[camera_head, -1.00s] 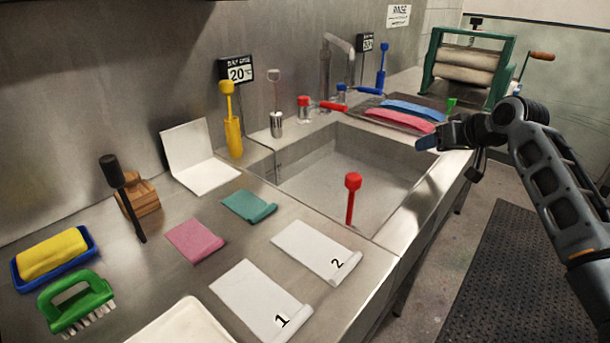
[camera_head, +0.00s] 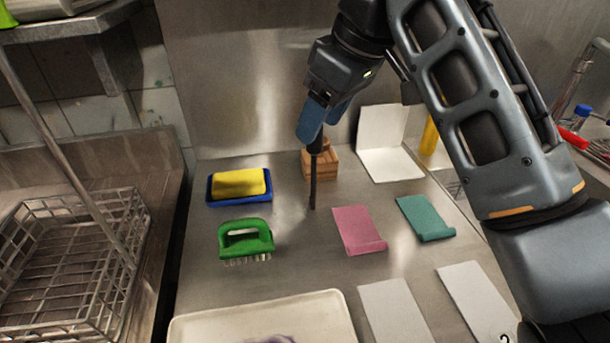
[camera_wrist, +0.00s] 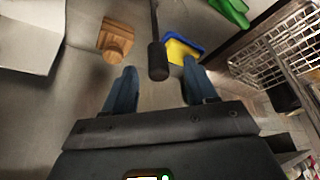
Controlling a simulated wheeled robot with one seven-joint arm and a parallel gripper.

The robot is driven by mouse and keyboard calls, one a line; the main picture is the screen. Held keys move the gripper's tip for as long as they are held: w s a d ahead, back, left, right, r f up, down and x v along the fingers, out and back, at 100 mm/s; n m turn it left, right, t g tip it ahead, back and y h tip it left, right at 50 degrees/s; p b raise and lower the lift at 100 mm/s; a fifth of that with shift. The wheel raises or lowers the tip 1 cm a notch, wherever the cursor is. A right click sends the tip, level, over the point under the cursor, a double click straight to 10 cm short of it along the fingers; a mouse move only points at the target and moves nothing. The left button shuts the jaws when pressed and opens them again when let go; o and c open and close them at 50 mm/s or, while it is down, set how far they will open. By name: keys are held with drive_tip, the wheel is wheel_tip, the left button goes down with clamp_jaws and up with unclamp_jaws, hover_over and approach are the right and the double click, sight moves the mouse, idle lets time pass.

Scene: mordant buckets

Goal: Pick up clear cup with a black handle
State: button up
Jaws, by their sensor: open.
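A tool with a thick black handle and a long thin dark stem (camera_head: 313,185) stands below my gripper in the head view, in front of a wooden block. In the wrist view its black handle (camera_wrist: 158,60) lies in line with the gap between my fingertips, its near end close to them. No clear cup shows on it in these frames. My gripper (camera_head: 321,125) is open, blue fingers apart, over the handle in the head view; the wrist view shows the gap empty between the finger bases (camera_wrist: 158,88). I cannot tell whether either finger touches the handle.
A wooden block (camera_head: 321,165) is close behind the tool. A yellow sponge in a blue tray (camera_head: 240,185), green brush (camera_head: 246,238), pink cloth (camera_head: 358,229) and teal cloth (camera_head: 424,216) lie around. A white folded card (camera_head: 390,165) stands right; a wire rack (camera_head: 70,235) is left.

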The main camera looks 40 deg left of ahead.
drive_tip(key=shift+p+x, duration=0.4)
drive_tip(key=shift+x, duration=2.65)
drive_tip(key=shift+w, duration=0.1)
drive_tip(key=shift+r, duration=0.1)
clamp_jaws()
